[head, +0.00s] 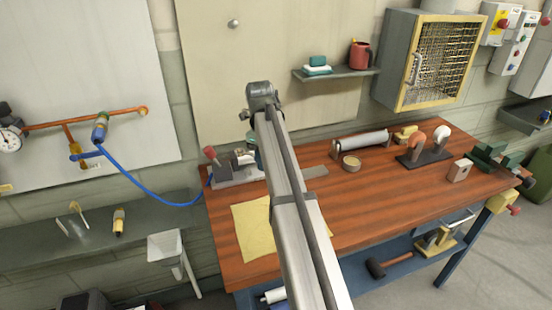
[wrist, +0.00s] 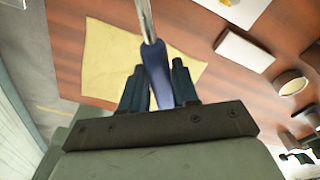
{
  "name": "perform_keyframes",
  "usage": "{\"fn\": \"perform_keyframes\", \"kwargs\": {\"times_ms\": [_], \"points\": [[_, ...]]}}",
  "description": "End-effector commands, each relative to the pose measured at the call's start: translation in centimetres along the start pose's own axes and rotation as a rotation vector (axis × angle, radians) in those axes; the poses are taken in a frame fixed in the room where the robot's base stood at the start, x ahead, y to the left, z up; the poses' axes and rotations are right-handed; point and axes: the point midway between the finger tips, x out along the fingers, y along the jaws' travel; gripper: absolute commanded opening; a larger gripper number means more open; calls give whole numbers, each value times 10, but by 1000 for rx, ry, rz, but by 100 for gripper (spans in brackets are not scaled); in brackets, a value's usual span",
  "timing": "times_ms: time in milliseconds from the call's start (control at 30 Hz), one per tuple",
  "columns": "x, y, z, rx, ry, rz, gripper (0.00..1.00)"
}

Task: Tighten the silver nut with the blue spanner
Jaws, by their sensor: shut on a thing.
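My gripper (wrist: 158,67) is in the wrist view, shut on the blue handle of a tool, which I take as the blue spanner (wrist: 155,70). A silver shaft runs from the handle up out of the top of the picture, so its far end is hidden. The handle sits between the two dark fingers, above the wooden bench. In the head view my arm hides the gripper and the spanner. I cannot make out the silver nut for certain. A copper-coloured pipe on the left wall panel carries a blue and brass fitting (head: 100,128), with details too small to tell.
The wooden bench (head: 380,215) holds a yellow cloth (head: 252,228), a grey vise-like device (head: 235,170), a roll (head: 360,142) and a pipe stand (head: 425,155). A blue hose (head: 150,195) hangs from the panel to the bench. A mesh cabinet (head: 432,62) hangs at the back right.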

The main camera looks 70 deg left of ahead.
Motion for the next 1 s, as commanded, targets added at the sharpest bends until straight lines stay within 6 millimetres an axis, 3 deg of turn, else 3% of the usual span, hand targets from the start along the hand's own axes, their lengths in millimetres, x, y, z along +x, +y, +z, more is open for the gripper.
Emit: {"fn": "perform_keyframes", "kwargs": {"times_ms": [400, 1000], "points": [[-1, 3, -6, 232, 37, 11, 0], [3, 3, -6, 239, 37, 12, 0]]}}
